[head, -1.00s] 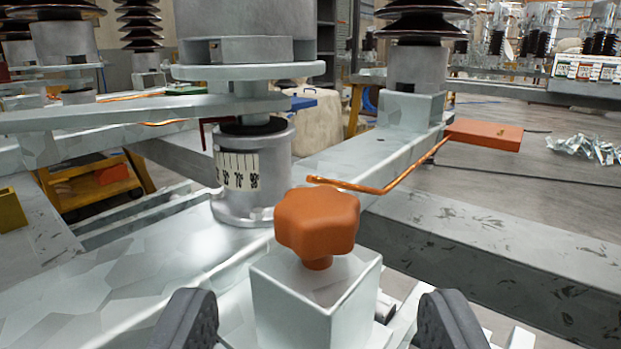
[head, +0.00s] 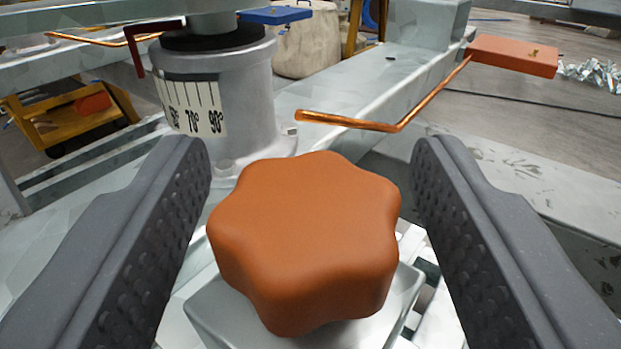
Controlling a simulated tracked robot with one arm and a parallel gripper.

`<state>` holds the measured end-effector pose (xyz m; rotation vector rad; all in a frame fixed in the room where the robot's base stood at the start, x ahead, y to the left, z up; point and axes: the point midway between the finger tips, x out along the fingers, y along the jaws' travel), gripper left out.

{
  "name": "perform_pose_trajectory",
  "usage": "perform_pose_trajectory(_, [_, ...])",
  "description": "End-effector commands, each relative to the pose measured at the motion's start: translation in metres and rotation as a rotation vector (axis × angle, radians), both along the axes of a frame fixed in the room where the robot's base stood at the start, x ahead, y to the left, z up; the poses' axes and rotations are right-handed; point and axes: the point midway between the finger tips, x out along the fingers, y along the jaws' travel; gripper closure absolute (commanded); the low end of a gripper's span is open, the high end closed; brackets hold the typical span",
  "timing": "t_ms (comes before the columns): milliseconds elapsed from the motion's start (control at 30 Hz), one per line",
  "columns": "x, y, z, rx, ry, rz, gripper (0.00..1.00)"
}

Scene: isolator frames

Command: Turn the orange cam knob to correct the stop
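The orange cam knob (head: 305,235) is a lobed, star-shaped knob on top of a grey metal block (head: 235,315), large in the middle of the head view. My gripper (head: 312,165) is open, with one dark padded finger on each side of the knob. A gap shows between the knob and each finger, so neither appears to touch it. Behind the knob at left stands a grey cylinder with a white angle scale (head: 195,107) reading 70° and 90°. A dark red pointer (head: 139,50) hangs at the scale's upper left. The stop itself I cannot make out.
A bent copper rod (head: 390,124) runs behind the knob to an orange-red block (head: 512,55) at upper right. Grey steel beams cross behind. A yellow cart (head: 60,125) stands at far left, and a blue object (head: 274,15) at the top.

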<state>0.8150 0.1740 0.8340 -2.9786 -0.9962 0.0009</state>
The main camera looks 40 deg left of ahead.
Motion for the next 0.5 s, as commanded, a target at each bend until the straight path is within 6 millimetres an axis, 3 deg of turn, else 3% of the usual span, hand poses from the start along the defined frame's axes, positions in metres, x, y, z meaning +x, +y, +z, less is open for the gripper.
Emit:
perform_pose_trajectory(33, [0.000,0.000,0.000,0.000,0.000,0.000,0.60])
perform_pose_trajectory(133, [0.000,0.000,0.000,0.000,0.000,0.000,0.88])
perform_pose_trajectory(200, [0.000,0.000,0.000,0.000,0.000,0.000,0.88])
perform_pose_trajectory(233, [0.000,-0.016,0.000,-0.001,0.000,-0.004,0.88])
perform_pose_trajectory(500, [0.001,-0.003,0.001,0.001,0.000,-0.012,0.88])
